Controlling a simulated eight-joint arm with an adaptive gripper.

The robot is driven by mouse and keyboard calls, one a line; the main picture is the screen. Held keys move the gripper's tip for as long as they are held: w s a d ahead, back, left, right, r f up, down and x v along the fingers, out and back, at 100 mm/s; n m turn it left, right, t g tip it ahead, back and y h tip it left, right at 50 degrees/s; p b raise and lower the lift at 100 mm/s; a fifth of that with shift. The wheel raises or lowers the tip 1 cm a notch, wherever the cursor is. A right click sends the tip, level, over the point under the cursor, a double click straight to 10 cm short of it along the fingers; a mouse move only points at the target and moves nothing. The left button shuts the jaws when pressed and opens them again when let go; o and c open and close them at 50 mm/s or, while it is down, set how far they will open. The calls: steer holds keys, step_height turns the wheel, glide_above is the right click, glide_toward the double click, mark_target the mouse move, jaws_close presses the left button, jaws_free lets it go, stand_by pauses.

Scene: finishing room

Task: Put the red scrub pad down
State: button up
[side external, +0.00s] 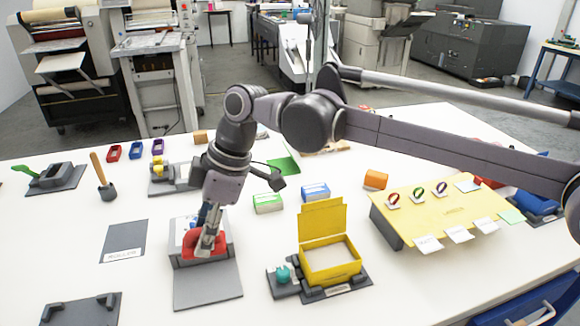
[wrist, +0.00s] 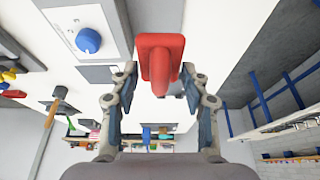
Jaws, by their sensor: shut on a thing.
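The red scrub pad (side external: 192,247), a flat red block with a rounded red handle, is at my gripper (side external: 208,238) in the side view. It is over the front of a grey box-shaped device (side external: 228,252). I cannot tell whether the pad touches the device. In the wrist view the pad (wrist: 160,48) sits between the two fingers of my gripper (wrist: 160,80), which are shut on it. The device's pale top panel shows a blue knob (wrist: 88,40) at the upper left of the wrist view.
A dark grey plate (side external: 208,287) lies in front of the device. A labelled grey mat (side external: 124,240) lies bare to the left. An open yellow box (side external: 331,262) stands to the right.

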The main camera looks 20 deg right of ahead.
steer(key=shift+n, duration=0.3)
steer(key=s+a+f, duration=0.2)
steer(key=a, duration=0.2)
steer(key=s+a+f, duration=0.2)
steer(key=a, duration=0.2)
steer(key=s+a+f, duration=0.2)
steer(key=a+f, duration=0.1)
steer(key=a, duration=0.1)
steer(key=shift+s, duration=0.4)
steer(key=shift+f, duration=2.05)
steer(key=o, duration=1.2)
steer(key=shift+f, duration=0.15)
steer(key=shift+c, duration=0.2)
